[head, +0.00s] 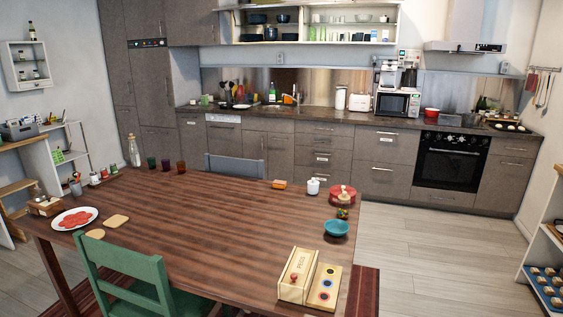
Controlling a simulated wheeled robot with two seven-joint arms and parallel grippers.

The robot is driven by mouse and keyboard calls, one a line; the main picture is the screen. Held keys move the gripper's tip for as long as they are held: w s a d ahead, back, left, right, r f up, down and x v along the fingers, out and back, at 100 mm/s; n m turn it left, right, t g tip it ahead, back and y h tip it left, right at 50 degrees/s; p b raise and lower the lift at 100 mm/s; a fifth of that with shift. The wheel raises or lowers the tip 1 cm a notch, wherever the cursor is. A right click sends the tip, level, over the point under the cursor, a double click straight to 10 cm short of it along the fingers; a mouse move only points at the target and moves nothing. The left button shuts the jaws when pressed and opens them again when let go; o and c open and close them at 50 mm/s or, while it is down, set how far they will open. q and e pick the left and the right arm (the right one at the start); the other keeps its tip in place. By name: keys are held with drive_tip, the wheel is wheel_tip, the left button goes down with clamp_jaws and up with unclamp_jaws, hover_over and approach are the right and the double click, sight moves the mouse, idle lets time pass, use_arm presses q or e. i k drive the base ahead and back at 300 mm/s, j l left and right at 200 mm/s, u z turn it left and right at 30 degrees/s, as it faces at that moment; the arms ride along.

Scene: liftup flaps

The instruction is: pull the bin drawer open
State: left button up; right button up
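A row of grey-brown base cabinets and drawers (320,147) runs under the counter along the back wall. All their fronts look shut. A wide drawer front (385,147) right of the middle has a bar handle near its top, with another front (378,180) below it. A narrower stack of drawers stands just to its left. I cannot tell from this view which front is the bin drawer. Neither of my grippers is in view, and nothing shows of my arms.
A long wooden table (230,225) fills the foreground between me and the cabinets. A green chair (125,275) and a grey chair (235,166) stand at it. An oven (450,160) sits right of the drawers. Light floor (420,245) is clear at the right.

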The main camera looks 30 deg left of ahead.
sight(280, 146)
drive_tip(key=i+l+z, duration=0.45)
drive_tip(key=i, duration=0.35)
drive_tip(key=i+l, duration=0.15)
drive_tip(key=i, duration=0.2)
drive_tip(key=i+l, duration=0.15)
drive_tip(key=i, duration=0.2)
drive_tip(key=i+l, duration=0.15)
drive_tip(key=i, duration=0.25)
drive_tip(key=i+j+u, duration=0.2)
drive_tip(key=i+u, duration=0.2)
drive_tip(key=i, duration=0.55)
drive_tip(key=i+l+u, duration=0.1)
drive_tip(key=i+u, duration=0.25)
drive_tip(key=i, duration=0.55)
drive_tip(key=i+u, duration=0.15)
drive_tip(key=i, duration=0.55)
drive_tip(key=i+l+u, duration=0.15)
drive_tip(key=i, duration=0.5)
drive_tip(key=i+l+u, duration=0.2)
drive_tip(key=i, duration=0.5)
drive_tip(key=i+j+u, duration=0.2)
drive_tip(key=i+u, duration=1.15)
drive_tip(key=i+j, duration=0.15)
drive_tip(key=i, duration=0.75)
drive_tip(key=u, duration=0.05)
